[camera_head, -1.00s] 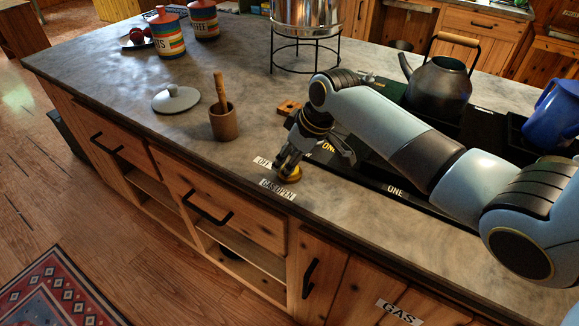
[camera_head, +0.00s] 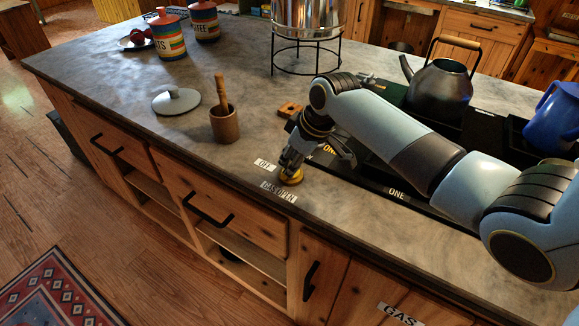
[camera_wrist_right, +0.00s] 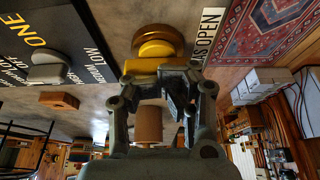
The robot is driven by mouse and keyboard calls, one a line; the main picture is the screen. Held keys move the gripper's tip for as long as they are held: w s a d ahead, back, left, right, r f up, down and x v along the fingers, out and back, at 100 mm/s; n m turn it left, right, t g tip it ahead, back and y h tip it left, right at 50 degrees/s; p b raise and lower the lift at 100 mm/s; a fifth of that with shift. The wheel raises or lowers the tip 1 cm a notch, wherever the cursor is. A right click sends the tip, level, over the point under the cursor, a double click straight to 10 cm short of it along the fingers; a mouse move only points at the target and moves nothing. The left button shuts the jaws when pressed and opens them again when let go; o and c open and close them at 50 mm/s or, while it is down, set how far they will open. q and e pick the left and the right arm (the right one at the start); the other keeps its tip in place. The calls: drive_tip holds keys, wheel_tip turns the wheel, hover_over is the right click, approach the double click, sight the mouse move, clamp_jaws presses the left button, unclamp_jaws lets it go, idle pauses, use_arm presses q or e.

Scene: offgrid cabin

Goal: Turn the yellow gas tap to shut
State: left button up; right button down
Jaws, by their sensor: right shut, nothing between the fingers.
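The yellow gas tap (camera_head: 291,176) sits on the counter near its front edge, with the OFF label (camera_head: 265,165) to its left and the GAS OPEN label (camera_head: 279,192) in front. In the right wrist view the tap (camera_wrist_right: 158,42) shows a round brass base and a yellow lever (camera_wrist_right: 146,67) that reaches toward my fingers. My right gripper (camera_head: 287,170) is shut and empty, with its fingertips at the tap. The wrist view shows the fingers (camera_wrist_right: 176,76) close beside the lever; I cannot tell whether they touch. My left gripper is not in view.
A wooden cup with a pestle (camera_head: 224,124) and a grey lid (camera_head: 176,100) stand left of the tap. A small wooden block (camera_head: 289,109) lies behind. The stove with a kettle (camera_head: 440,82) and a blue pot (camera_head: 553,118) is at right.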

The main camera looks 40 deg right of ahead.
drive_tip(key=shift+s+d+m+h+p, duration=0.15)
drive_tip(key=shift+s+m+h+p, duration=0.2)
drive_tip(key=shift+m+p, duration=0.45)
drive_tip(key=shift+w+f+m+h+p, duration=0.1)
drive_tip(key=shift+m+h+p, duration=0.25)
drive_tip(key=shift+m+p, duration=0.4)
drive_tip(key=shift+f+m, duration=0.1)
drive_tip(key=shift+m, duration=0.15)
